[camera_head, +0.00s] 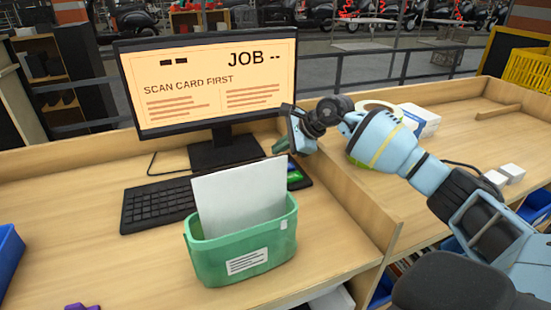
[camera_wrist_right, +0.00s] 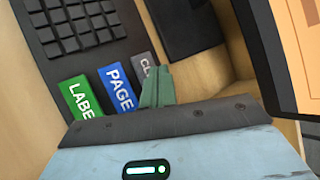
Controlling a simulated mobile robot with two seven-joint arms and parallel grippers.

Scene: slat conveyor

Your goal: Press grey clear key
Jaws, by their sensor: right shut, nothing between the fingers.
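The grey clear key (camera_wrist_right: 142,62) shows in the right wrist view with only "CL" readable. The rest of it is hidden behind my right gripper (camera_wrist_right: 157,72), whose green fingers are shut and empty. The fingertips overlap the key's right side; I cannot tell whether they touch it. In the head view my right gripper (camera_head: 280,146) is above the keypad, behind a green bin; the grey key is hidden there. My left gripper is not in view.
A green bin (camera_head: 240,258) holding a white sheet (camera_head: 240,195) stands in front of the keypad. A black keyboard (camera_head: 150,208) lies left. A wooden divider (camera_head: 350,205) runs along the right.

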